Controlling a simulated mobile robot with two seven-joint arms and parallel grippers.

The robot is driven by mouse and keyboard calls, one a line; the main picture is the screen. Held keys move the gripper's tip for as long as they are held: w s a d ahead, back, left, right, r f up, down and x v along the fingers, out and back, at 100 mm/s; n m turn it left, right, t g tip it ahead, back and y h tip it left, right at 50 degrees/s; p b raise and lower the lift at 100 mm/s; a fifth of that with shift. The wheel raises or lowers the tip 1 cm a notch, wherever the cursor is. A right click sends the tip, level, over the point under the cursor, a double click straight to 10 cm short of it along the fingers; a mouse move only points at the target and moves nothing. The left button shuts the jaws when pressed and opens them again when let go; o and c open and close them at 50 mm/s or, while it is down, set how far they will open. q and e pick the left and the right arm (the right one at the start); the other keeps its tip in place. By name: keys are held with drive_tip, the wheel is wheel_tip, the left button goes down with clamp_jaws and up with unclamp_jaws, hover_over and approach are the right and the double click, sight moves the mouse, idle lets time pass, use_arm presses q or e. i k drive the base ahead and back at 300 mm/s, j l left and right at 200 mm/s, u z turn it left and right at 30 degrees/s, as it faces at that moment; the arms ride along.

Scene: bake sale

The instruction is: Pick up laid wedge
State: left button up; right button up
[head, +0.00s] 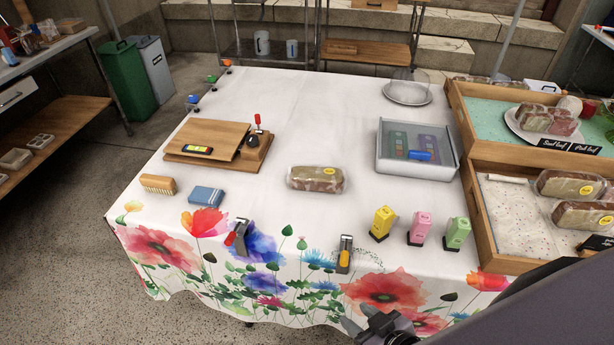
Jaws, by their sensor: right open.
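No piece is plainly a separate wedge. A wrapped brown loaf (316,179) lies flat near the middle of the white flowered tablecloth (300,120). A wooden board assembly (207,140) lies at the left, with a tilted-looking top, a small level (197,150) and a red-handled clamp (258,125); I cannot tell whether a wedge lies in it. My right gripper (375,322) is at the bottom edge, just in front of the table's near side, open and apart from every object. My left gripper is out of view.
A brush (158,184) and blue block (206,196) lie at left. Two clamps grip the near edge. Wooden crates (487,232) fill the right side. The back middle is clear.

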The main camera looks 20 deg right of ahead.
sight(324, 179)
drive_tip(key=i+j, duration=0.15)
drive_tip(key=j, duration=0.2)
drive_tip(key=i+j+z, duration=0.15)
drive_tip(key=j, duration=0.2)
drive_tip(key=z, duration=1.2)
